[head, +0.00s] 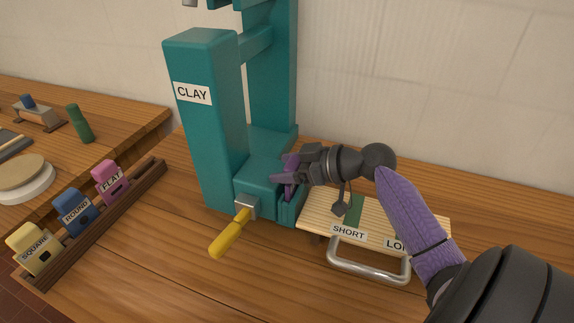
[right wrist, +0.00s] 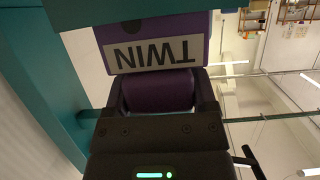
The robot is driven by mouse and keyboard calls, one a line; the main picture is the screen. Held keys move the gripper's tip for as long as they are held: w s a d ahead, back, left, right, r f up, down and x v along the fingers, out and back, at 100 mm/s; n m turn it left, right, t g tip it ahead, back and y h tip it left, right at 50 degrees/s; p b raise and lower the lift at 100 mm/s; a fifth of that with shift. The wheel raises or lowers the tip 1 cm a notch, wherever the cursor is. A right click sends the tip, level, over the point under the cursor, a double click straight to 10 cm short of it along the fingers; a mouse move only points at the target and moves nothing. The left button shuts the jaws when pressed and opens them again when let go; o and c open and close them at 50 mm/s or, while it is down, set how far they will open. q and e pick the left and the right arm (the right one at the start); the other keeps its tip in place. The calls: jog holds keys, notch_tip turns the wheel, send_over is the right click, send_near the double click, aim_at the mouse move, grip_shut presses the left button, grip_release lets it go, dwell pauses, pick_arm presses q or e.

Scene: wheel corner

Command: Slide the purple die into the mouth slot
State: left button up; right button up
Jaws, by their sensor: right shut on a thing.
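The purple die (head: 290,176) is upright at the right side of the teal clay press (head: 210,120), by its lower block. In the right wrist view the die (right wrist: 203,38) shows an upside-down label reading TWIN, with teal parts of the press close around its far end. My right gripper (head: 305,166) is shut on the die's purple grip, which sits between the fingers in the right wrist view (right wrist: 160,92). The mouth slot is hidden behind the die and gripper; I cannot tell how far in the die sits. My left gripper is not in view.
A yellow-handled lever (head: 230,234) sticks out from the press front. A slatted board (head: 318,212) with a metal handle (head: 370,262) and SHORT label lies right of it. A wooden rack (head: 100,222) holds the SQUARE, ROUND and FLAT dies at left. The front bench is clear.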

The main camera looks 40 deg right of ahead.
jog(key=shift+f, duration=0.25)
jog(key=shift+r, duration=0.15)
jog(key=shift+r+p, duration=0.75)
jog(key=shift+r, duration=0.2)
jog(key=shift+r+p, duration=1.8)
jog(key=shift+r, duration=0.35)
jog(key=shift+f, duration=0.1)
jog(key=shift+f, duration=0.1)
jog(key=shift+f+b, duration=0.35)
jog(key=shift+b, duration=0.05)
jog(key=shift+f, duration=0.2)
